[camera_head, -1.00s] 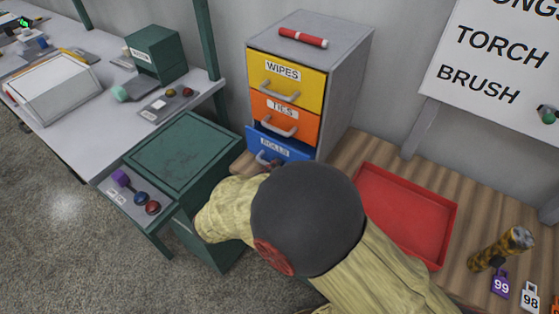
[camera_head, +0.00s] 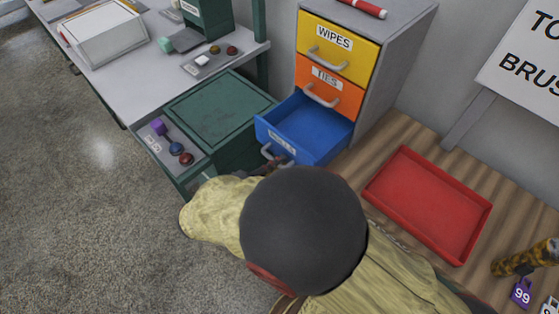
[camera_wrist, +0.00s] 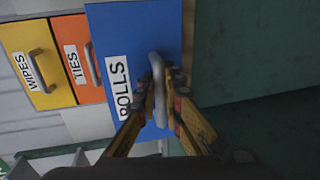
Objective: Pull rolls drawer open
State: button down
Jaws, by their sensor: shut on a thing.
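The blue rolls drawer (camera_head: 306,125) is the lowest of the cabinet's drawers in the head view. It stands well out from the cabinet, and the inside that shows looks empty. Its grey handle (camera_head: 271,153) is on the front. In the wrist view the blue front (camera_wrist: 135,40) carries the ROLLS label (camera_wrist: 118,87), and the handle (camera_wrist: 155,62) lies between the fingers. My gripper (camera_wrist: 160,88) is shut on that handle. In the head view my arm hides most of the gripper.
The orange TIES drawer (camera_head: 328,88) and yellow WIPES drawer (camera_head: 337,48) above are shut. A red tray (camera_head: 428,205) lies on the wooden bench to the right. A green box (camera_head: 219,110) stands close on the left of the open drawer.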

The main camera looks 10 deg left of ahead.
jog(key=c, duration=2.2)
grip_release()
jog(key=v, duration=1.2)
jog(key=shift+f, duration=0.1)
